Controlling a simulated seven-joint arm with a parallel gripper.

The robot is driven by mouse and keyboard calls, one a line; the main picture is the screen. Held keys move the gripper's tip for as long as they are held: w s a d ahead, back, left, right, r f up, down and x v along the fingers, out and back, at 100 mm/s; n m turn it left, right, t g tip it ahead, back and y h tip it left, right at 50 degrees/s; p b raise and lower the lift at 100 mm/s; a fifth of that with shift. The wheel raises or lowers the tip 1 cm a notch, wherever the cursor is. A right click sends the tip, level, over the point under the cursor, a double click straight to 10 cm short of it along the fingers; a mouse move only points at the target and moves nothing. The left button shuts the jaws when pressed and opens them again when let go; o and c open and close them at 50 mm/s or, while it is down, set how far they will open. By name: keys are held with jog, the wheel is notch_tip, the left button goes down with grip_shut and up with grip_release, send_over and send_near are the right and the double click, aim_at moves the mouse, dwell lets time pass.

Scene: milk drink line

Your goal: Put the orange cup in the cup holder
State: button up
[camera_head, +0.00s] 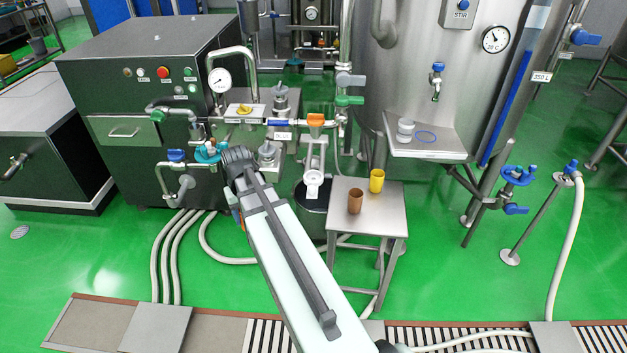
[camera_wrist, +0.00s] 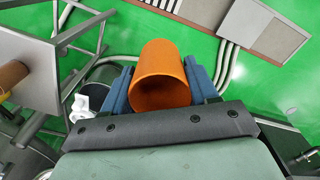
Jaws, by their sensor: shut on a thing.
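The orange cup (camera_wrist: 160,72) is between the two blue fingers of my gripper (camera_wrist: 160,85) in the wrist view. The fingers are shut on its sides, and its open mouth faces the wrist camera. In the head view my arm mostly hides the gripper; only a small orange and blue patch shows at the arm's left edge. A white fitting (camera_head: 313,183) hangs below the orange-handled valve, right of my arm's end; it may be the cup holder, but I cannot tell for sure. A white part also shows left of the gripper in the wrist view (camera_wrist: 80,106).
A small metal table (camera_head: 343,233) bears a brown cup (camera_head: 355,201) and a yellow cup (camera_head: 377,181). A dark bucket (camera_head: 312,205) stands beside it under the white fitting. Pipes and valves crowd the area ahead of my arm. White hoses (camera_head: 172,255) lie on the green floor.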

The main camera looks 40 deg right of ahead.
jog(key=a, duration=0.3)
jog(key=m, duration=0.2)
send_over(313, 179)
notch_tip(313, 179, down, 13)
jog(key=shift+d+f, duration=0.1)
jog(key=shift+d, duration=0.05)
dwell(0.4)
jog(key=o, duration=1)
notch_tip(313, 179, up, 12)
jog(key=shift+r, duration=0.1)
